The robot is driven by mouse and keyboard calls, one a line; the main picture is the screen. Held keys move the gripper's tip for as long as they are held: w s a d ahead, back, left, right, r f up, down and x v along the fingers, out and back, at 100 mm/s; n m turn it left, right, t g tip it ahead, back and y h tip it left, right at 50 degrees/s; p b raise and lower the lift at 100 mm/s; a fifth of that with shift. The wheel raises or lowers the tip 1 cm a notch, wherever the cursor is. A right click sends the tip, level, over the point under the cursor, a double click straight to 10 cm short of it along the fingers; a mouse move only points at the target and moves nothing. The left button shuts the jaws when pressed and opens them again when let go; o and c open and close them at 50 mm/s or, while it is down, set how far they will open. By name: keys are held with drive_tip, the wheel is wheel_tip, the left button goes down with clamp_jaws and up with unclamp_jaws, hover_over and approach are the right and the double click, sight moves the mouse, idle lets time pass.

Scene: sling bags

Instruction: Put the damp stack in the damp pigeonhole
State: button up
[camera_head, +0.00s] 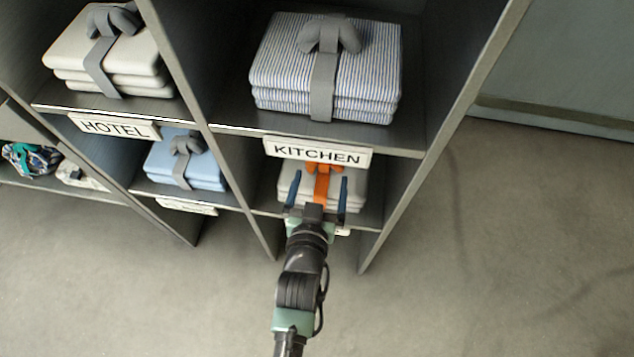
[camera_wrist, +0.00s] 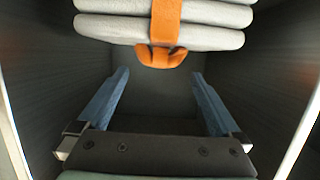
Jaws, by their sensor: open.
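A light grey folded stack with an orange strap (camera_head: 322,184) sits in the lower right pigeonhole (camera_head: 373,208), under the KITCHEN label. It also shows at the top of the wrist view (camera_wrist: 205,37), with its orange bow (camera_wrist: 160,57) hanging towards my gripper. My gripper (camera_head: 318,186) is open and empty at this pigeonhole, its blue fingers either side of the strap in the head view. In the wrist view my gripper (camera_wrist: 160,75) has the bow just beyond its fingertips. The label below this stack is mostly hidden by my gripper. No label reading "damp" is legible.
A striped stack (camera_head: 275,60) with a grey strap fills the KITCHEN pigeonhole above. A cream stack (camera_head: 70,45) is in the HOTEL pigeonhole, with a blue stack (camera_head: 205,168) below. Upright dividers flank my gripper. Open floor (camera_head: 480,270) lies in front and right.

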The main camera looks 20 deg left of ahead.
drive_tip(key=shift+p+v, duration=0.4)
drive_tip(key=shift+v, duration=1.85)
